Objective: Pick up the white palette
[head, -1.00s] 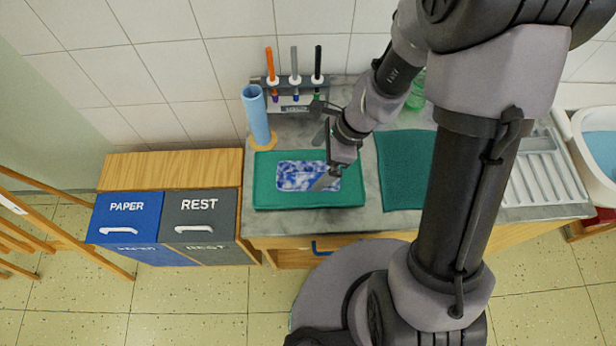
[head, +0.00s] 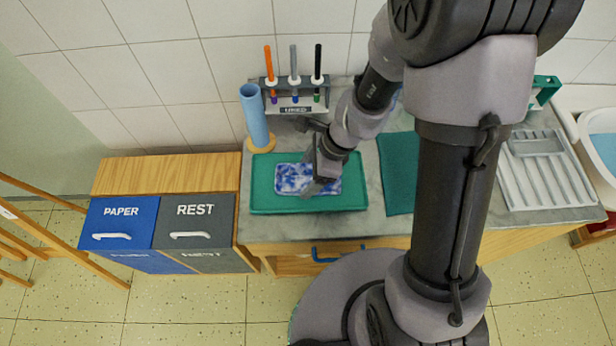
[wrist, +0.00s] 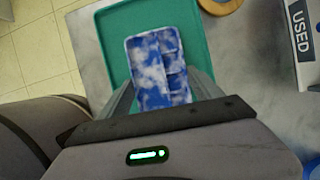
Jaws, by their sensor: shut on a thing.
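The palette (head: 290,178) is white with heavy blue blotches and has small compartments on its face. It is in the green tray (head: 262,203) on the grey counter; I cannot tell whether it is lifted off the tray floor. It also shows in the wrist view (wrist: 158,55), pointing away from my gripper. My gripper (head: 316,184) is shut on the near part of the palette, with one finger along each side in the wrist view (wrist: 165,92). The gripper hides part of the palette's right side in the head view.
A holder with several markers (head: 296,109) and a blue cylinder on a wooden base (head: 255,117) stand behind the tray. A green mat (head: 397,165) lies right of it, then a grey divided tray (head: 545,175). Paper (head: 118,222) and rest (head: 195,222) bins stand left.

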